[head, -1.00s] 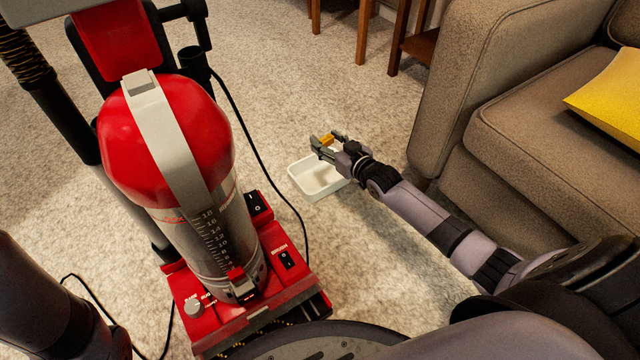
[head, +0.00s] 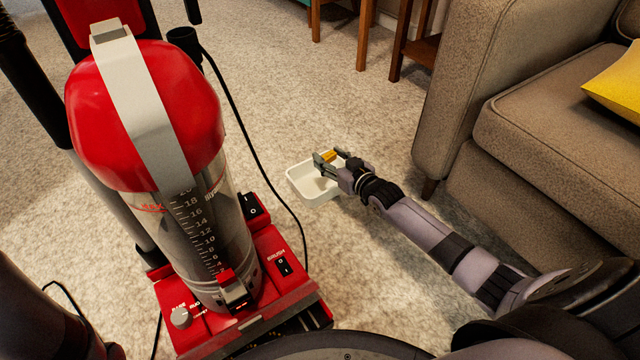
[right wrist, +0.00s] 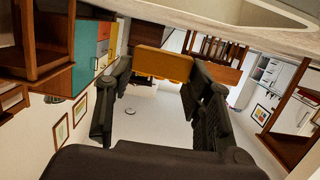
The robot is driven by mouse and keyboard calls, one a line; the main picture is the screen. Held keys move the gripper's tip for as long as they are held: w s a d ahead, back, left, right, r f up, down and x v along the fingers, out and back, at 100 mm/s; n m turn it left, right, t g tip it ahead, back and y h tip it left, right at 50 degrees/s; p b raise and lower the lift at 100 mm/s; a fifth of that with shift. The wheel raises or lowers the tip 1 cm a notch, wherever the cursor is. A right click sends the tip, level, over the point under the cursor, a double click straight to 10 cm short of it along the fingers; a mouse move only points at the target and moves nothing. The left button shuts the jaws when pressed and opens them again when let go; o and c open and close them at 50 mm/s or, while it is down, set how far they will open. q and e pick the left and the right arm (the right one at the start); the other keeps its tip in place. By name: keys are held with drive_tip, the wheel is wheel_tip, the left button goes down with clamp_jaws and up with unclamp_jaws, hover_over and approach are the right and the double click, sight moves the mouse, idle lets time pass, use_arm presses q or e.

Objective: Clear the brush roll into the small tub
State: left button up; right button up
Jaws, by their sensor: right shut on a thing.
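The small white tub (head: 297,181) stands on the carpet right of the red upright vacuum cleaner (head: 200,230). My right gripper (head: 327,159) is at the tub's far right side, shut on a small yellow-orange block (head: 329,155). In the right wrist view the block (right wrist: 163,63) sits between the fingertips of the gripper (right wrist: 160,75), and a pale rim, probably the tub's (right wrist: 296,12), shows at the upper right. Whether the gripper touches the tub is unclear. The brush roll cannot be made out; the vacuum's front base is partly cut off. My left gripper is out of view.
A brown sofa (head: 470,110) with a yellow cushion (head: 615,85) stands right of my right arm. A black cord (head: 257,130) runs down beside the vacuum. Wooden furniture legs (head: 364,40) are at the back. Carpet beyond the tub is clear.

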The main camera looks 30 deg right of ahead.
drive_tip(key=o, duration=0.9)
drive_tip(key=v, duration=1.2)
drive_tip(key=shift+s, duration=0.1)
